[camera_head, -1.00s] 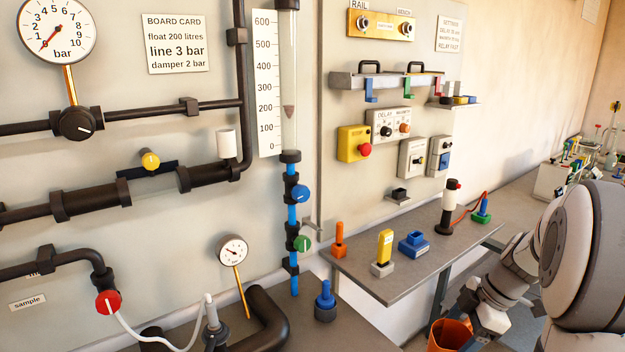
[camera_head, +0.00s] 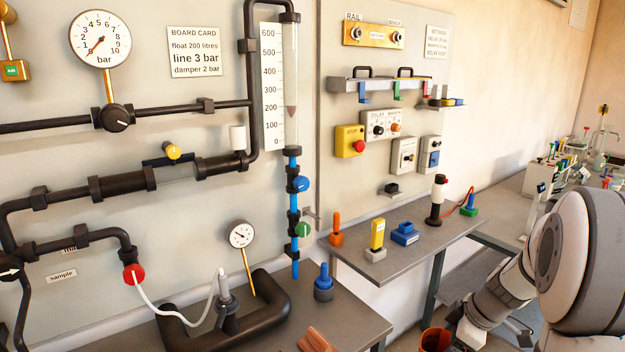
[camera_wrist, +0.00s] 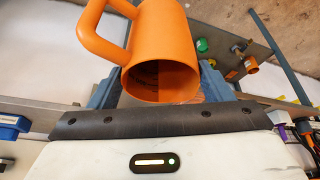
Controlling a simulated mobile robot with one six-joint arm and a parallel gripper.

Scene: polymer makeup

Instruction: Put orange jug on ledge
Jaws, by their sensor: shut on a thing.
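The orange jug (camera_wrist: 165,40) fills the top middle of the wrist view, its open mouth facing the camera and its handle to the left. In the head view only part of the jug (camera_head: 436,340) shows at the bottom edge, beside my white wrist and below the grey ledge-like shelf (camera_head: 350,268). The jug is in front of this shelf and apart from it. I cannot tell for certain that this shelf is the ledge named.
A lower bench holds a blue weight (camera_head: 323,288) and a brown ridged piece (camera_head: 318,340).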

